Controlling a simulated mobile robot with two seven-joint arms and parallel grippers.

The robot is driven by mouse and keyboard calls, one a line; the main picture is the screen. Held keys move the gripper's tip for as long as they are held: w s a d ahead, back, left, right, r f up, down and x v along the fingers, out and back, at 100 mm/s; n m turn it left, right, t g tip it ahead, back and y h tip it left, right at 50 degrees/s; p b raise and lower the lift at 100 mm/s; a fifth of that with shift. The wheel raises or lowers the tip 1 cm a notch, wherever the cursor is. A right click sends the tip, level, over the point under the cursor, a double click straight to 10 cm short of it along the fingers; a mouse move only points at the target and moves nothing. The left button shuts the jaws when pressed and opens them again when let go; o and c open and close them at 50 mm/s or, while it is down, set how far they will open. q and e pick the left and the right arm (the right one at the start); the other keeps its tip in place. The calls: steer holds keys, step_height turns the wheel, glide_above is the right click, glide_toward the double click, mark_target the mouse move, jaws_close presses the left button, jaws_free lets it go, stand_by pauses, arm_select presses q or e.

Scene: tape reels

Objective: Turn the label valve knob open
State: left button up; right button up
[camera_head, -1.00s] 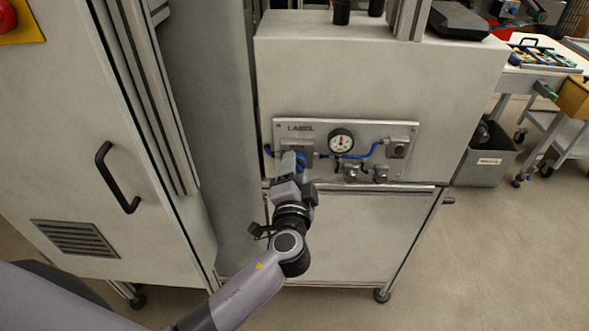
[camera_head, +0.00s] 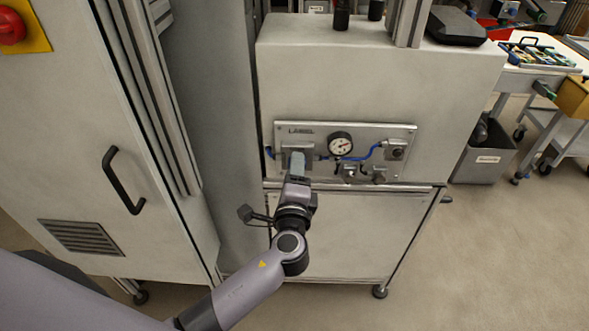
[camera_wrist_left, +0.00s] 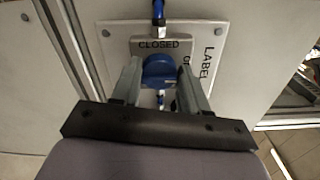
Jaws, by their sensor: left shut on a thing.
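The panel marked LABEL (camera_head: 400,133) is on the front of a grey cabinet. In the left wrist view, the blue valve knob (camera_wrist_left: 158,68) lies between the two grey fingers of my left gripper (camera_wrist_left: 159,84). The word CLOSED is on the plate at its far side, and part of another word starting with O shows to its right. In the head view, my left gripper (camera_head: 297,162) is shut on the knob at the panel's left end and hides it. My right gripper is not in view.
A round gauge (camera_head: 340,145) and blue tubing (camera_head: 364,155) are just right of my gripper on the panel, with small fittings (camera_head: 379,176) below. A tall cabinet with a black handle (camera_head: 122,181) stands at the left. A grey bin (camera_head: 484,158) is at the right on open floor.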

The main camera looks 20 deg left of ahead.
arm_select(q)
steer(key=shift+w+r, duration=0.1)
steer(key=shift+r, duration=0.05)
steer(key=o, duration=1)
steer(key=shift+o, duration=0.2)
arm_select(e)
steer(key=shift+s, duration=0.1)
